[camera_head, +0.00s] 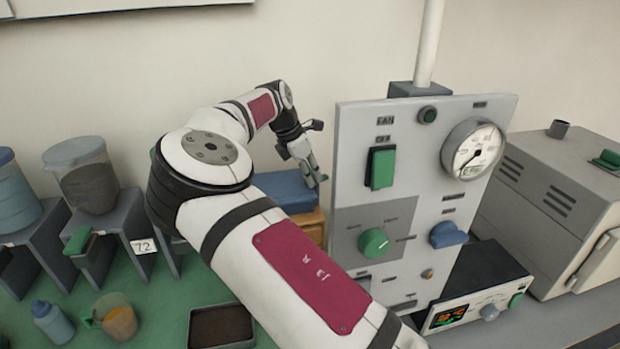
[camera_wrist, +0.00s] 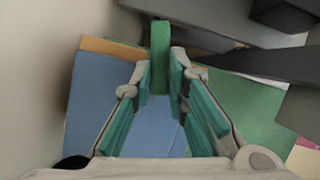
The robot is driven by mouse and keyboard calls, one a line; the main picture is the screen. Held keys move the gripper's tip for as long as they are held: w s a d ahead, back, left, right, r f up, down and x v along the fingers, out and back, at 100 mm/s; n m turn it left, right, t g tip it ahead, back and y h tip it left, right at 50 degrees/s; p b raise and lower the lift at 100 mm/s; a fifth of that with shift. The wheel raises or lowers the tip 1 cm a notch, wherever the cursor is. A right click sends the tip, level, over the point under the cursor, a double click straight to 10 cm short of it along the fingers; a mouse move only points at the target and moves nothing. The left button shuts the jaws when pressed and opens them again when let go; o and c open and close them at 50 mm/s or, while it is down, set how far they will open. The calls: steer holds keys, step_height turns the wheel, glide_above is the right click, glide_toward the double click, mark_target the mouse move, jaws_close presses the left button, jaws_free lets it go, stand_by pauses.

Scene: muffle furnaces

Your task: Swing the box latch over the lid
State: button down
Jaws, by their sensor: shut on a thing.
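The box has a blue lid (camera_head: 284,188) and an orange-brown body (camera_head: 312,224), and stands behind my arm, left of the control panel. In the wrist view the blue lid (camera_wrist: 100,100) fills the left and middle, with a thin orange edge (camera_wrist: 112,48) of the box at its far side. The green latch (camera_wrist: 160,38) is an upright bar at that far edge. My gripper (camera_wrist: 161,66) is shut on the latch, with a teal-padded finger on each side. In the head view my gripper (camera_head: 314,178) is at the lid's right end; the latch is hard to make out there.
The grey control panel (camera_head: 365,140) rises close to the right of my gripper. A furnace (camera_head: 550,205) stands farther right. At left are hoppers on grey stands (camera_head: 85,215), a blue bottle (camera_head: 53,322), an orange-filled cup (camera_head: 117,318) and a dark tray (camera_head: 222,325).

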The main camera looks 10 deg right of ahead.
steer(key=shift+w+a+f+m+g+b, duration=0.15)
steer(key=shift+m+g+b, duration=0.15)
steer(key=shift+m+b, duration=0.3)
steer(key=shift+w+d+m+g+b, duration=0.15)
steer(key=shift+m+g+b, duration=0.2)
steer(key=shift+m, duration=0.45)
steer(key=shift+a, duration=0.1)
steer(key=c, duration=1.6)
jaws_free()
steer(key=shift+o, duration=0.2)
steer(key=shift+r, duration=0.2)
steer(key=v, duration=1.1)
steer(key=shift+a+r, duration=0.2)
steer(key=shift+r, duration=0.15)
steer(key=shift+s, duration=0.1)
